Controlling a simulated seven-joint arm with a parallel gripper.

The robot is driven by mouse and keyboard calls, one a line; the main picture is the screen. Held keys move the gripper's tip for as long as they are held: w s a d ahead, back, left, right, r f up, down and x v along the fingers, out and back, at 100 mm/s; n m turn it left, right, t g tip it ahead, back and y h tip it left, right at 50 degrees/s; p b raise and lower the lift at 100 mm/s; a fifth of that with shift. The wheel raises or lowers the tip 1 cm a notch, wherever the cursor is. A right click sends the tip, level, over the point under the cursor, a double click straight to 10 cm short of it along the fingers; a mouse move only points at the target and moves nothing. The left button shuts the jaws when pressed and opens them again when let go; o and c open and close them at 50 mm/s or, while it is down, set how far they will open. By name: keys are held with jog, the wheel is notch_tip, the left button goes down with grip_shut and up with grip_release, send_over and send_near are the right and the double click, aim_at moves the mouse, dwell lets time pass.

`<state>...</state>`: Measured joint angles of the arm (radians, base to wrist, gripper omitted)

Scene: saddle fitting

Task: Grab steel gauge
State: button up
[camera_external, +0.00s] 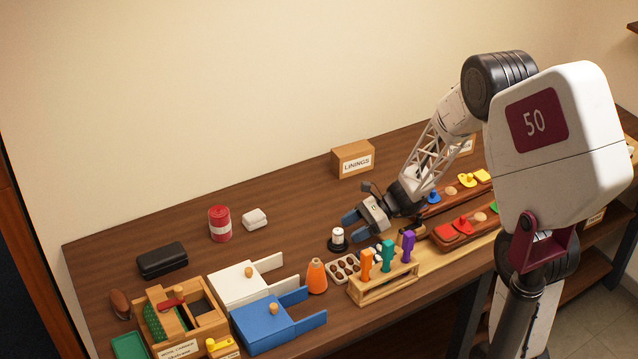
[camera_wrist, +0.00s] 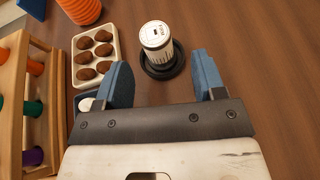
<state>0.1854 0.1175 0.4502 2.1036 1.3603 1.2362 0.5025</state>
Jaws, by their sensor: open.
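A small white cylinder with dark print on its top (camera_wrist: 155,35) stands upright on a round black base (camera_wrist: 162,72); in the external view the cylinder (camera_external: 338,235) stands left of my gripper. I cannot tell for sure whether it is the steel gauge, and no other thing is clearly one. My gripper (camera_external: 360,235) is open, with blue fingers. In the wrist view its fingertips (camera_wrist: 161,66) point toward the cylinder, one on either side of its black base. Nothing is between the fingers' inner faces, and the cylinder appears just beyond the tips.
A tray of brown pieces (camera_wrist: 96,52) lies close left of the cylinder in the wrist view. A wooden rack (camera_external: 384,288) with orange, teal and purple handles stands in front. An orange cone (camera_external: 317,277) is nearby. The table behind the cylinder is clear up to the LININGS box (camera_external: 352,159).

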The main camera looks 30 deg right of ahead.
aim_at(338, 237)
jog(key=shift+a, duration=0.15)
jog(key=shift+x, duration=2.5)
jog(key=shift+c, duration=0.4)
jog(key=c, duration=1.1)
